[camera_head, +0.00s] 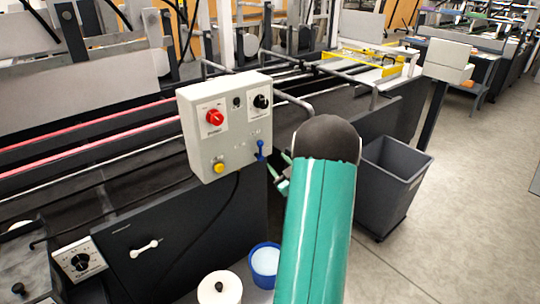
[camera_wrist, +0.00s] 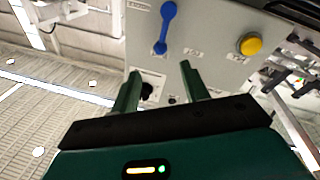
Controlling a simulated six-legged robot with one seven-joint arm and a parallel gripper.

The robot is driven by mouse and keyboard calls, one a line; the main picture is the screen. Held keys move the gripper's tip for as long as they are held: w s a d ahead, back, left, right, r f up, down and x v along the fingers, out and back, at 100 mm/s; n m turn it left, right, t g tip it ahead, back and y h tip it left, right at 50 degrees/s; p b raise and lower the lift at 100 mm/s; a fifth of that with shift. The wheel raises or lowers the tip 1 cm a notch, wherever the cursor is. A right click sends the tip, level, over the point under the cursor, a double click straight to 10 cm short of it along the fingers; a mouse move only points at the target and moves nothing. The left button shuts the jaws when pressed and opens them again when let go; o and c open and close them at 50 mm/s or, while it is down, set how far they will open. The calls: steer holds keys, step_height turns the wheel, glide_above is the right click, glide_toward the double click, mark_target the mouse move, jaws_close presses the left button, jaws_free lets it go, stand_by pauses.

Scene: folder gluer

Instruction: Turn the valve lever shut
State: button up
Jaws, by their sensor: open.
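The blue valve lever (camera_head: 260,151) is on the lower right of the grey control box (camera_head: 201,104). In the wrist view the blue lever (camera_wrist: 166,27) shows whole, with its round knob end at the top and its narrow end lower. My gripper (camera_head: 281,171) is just right of and below the lever in the head view, partly hidden by my own arm. In the wrist view its two green fingers (camera_wrist: 158,82) are apart with nothing between them. The lever lies beyond the fingertips, and I see no contact.
The box carries a red knob (camera_head: 214,117), a black knob (camera_head: 261,101) and a yellow button (camera_head: 219,167). A metal rail (camera_head: 296,103) runs behind it. A grey bin (camera_head: 390,180) stands to the right. A blue-rimmed tub (camera_head: 265,262) and a white container (camera_head: 220,290) sit below.

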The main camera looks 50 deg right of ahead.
steer(key=shift+v, duration=1.6)
steer(key=w+a+r+m+g, duration=0.1)
steer(key=w+a+r+g, duration=0.1)
steer(key=w+a+r, duration=0.4)
steer(key=w+a+r+g, duration=0.3)
steer(key=w+a+r, duration=0.15)
steer(key=a, duration=0.45)
steer(key=s+a+r+m+g+y, duration=0.1)
steer(key=s+a+r+g, duration=0.1)
steer(key=a, duration=0.5)
steer(key=s+a+r+g+y, duration=0.1)
steer(key=s+a+r, duration=0.1)
steer(key=a, duration=0.6)
steer(key=s+a+f+n+g+y, duration=0.1)
steer(key=s+a+g+y, duration=0.3)
steer(key=s+a, duration=1.2)
steer(key=a, duration=0.2)
steer(key=shift+s+a+f+g+y, duration=0.15)
steer(key=shift+a+g+y, duration=0.15)
steer(key=shift+a, duration=0.1)
